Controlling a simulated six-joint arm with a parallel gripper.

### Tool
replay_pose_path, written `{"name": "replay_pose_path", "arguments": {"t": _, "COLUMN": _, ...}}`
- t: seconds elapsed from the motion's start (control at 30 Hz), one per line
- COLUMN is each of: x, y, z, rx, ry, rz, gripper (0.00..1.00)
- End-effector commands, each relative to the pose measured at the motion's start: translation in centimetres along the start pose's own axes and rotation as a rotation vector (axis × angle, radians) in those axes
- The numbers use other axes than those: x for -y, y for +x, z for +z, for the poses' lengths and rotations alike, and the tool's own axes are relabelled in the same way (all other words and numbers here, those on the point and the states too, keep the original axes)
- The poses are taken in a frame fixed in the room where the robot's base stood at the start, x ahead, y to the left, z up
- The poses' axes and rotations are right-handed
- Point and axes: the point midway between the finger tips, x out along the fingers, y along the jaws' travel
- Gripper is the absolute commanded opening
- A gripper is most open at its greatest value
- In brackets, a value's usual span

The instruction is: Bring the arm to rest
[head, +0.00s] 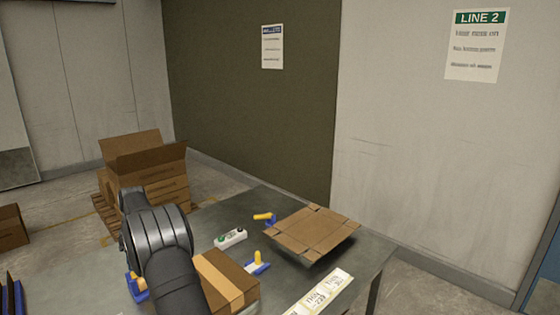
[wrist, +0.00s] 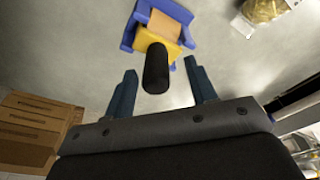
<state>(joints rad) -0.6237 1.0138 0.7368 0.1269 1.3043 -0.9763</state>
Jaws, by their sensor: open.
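My gripper (wrist: 160,72) is open in the wrist view, its two blue-grey fingers apart and nothing clamped between them. A blue and yellow clamp-like fixture (wrist: 157,22) with a black cylindrical end (wrist: 156,68) shows just beyond the fingers. The black end appears between the fingertips in the picture; I cannot tell how far away it is. In the head view my dark arm bends over the left part of the table (head: 372,262), and my gripper is hidden there. A blue and yellow fixture (head: 137,285) is beside the arm.
A taped carton (head: 228,280) stands right beside my arm. Two more blue and yellow fixtures (head: 265,217) (head: 257,263), a white button box (head: 231,238), a flat cardboard sheet (head: 310,232) and a label strip (head: 322,291) are on the table. An open carton (head: 145,165) stands behind.

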Motion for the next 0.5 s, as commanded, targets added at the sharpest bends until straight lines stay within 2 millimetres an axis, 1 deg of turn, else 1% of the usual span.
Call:
{"name": "replay_pose_path", "arguments": {"t": 0.03, "x": -0.1, "y": -1.1, "z": 0.0, "rx": -0.002, "ry": 0.000, "rz": 0.003, "gripper": 0.52}}
{"name": "replay_pose_path", "arguments": {"t": 0.1, "x": -0.1, "y": -2.6, "z": 0.0, "rx": -0.002, "ry": 0.000, "rz": 0.003, "gripper": 0.52}}
{"name": "replay_pose_path", "arguments": {"t": 0.5, "x": 0.0, "y": -10.6, "z": -0.1, "rx": -0.002, "ry": 0.000, "rz": 0.003, "gripper": 0.52}}
